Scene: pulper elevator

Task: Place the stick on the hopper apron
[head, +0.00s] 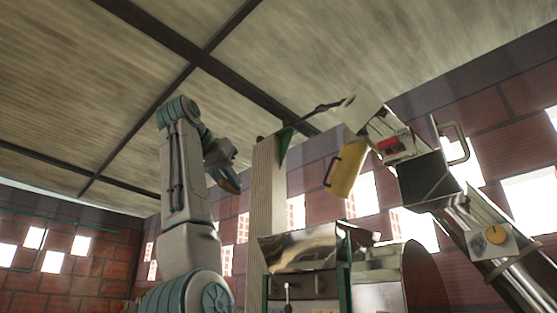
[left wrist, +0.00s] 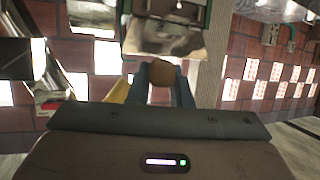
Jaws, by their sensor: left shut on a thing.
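My left gripper (head: 222,168) is raised in the middle of the head view, left of the hopper and above its level. It is shut on the stick (left wrist: 164,73), whose brown end shows between the two fingers in the left wrist view. In the head view the stick (head: 231,186) is a small brown piece at the fingertips; most of it is hidden. The shiny metal hopper apron (head: 300,245) is below and right of the gripper, apart from the stick. The apron also shows beyond the fingers in the left wrist view (left wrist: 160,40). My right gripper is not in view.
A pale post (head: 266,195) stands behind, between the gripper and the machine. A yellow spout (head: 346,170) and a slanting metal elevator tube (head: 490,240) are at the right. A round metal drum (head: 385,275) is beside the hopper. Brick walls with openings are behind.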

